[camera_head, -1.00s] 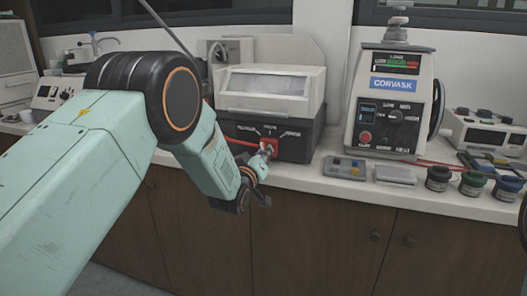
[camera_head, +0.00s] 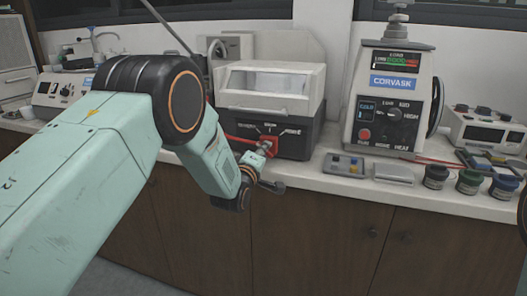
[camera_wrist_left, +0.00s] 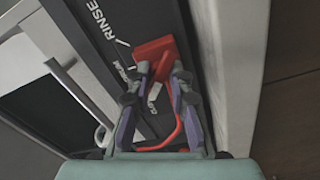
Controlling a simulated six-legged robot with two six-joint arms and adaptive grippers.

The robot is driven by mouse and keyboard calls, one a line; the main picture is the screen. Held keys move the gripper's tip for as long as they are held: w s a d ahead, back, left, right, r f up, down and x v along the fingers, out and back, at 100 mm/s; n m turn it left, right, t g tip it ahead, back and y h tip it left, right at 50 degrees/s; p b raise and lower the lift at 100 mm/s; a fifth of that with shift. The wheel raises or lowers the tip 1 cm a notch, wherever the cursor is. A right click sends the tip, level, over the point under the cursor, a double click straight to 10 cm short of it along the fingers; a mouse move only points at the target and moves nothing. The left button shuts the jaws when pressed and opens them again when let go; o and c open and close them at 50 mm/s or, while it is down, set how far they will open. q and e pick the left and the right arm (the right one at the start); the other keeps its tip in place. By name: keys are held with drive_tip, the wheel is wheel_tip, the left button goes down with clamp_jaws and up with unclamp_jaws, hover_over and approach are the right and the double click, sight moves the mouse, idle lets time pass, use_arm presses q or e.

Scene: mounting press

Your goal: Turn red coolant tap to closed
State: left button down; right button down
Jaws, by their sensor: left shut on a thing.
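The red coolant tap (camera_head: 271,145) is on the dark front of the boxy machine with the white hood (camera_head: 270,85). In the left wrist view the red tap handle (camera_wrist_left: 155,56) lies between my fingertips. My left gripper (camera_head: 262,150) is at the front of the tap and shut on it; its two fingers (camera_wrist_left: 157,82) flank the handle in the wrist view. White position labels with tick marks surround the tap. RINSE (camera_wrist_left: 92,17) is readable; the others are small or partly hidden by my fingers. My right gripper is not in view.
A red hose (camera_wrist_left: 172,140) curves below the tap. The CORVASK press (camera_head: 393,110) stands to the right. A grey tray (camera_head: 344,164), a light box (camera_head: 394,174) and several lidded jars (camera_head: 470,181) sit along the counter's front edge. Wooden cabinet doors (camera_head: 330,240) are below.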

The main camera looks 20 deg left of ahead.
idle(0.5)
use_arm(q)
drive_tip(key=c, duration=1.2)
unclamp_jaws()
drive_tip(key=shift+s, duration=0.1)
drive_tip(key=s, duration=1.1)
drive_tip(key=shift+s+a, duration=0.2)
drive_tip(key=shift+s, duration=0.2)
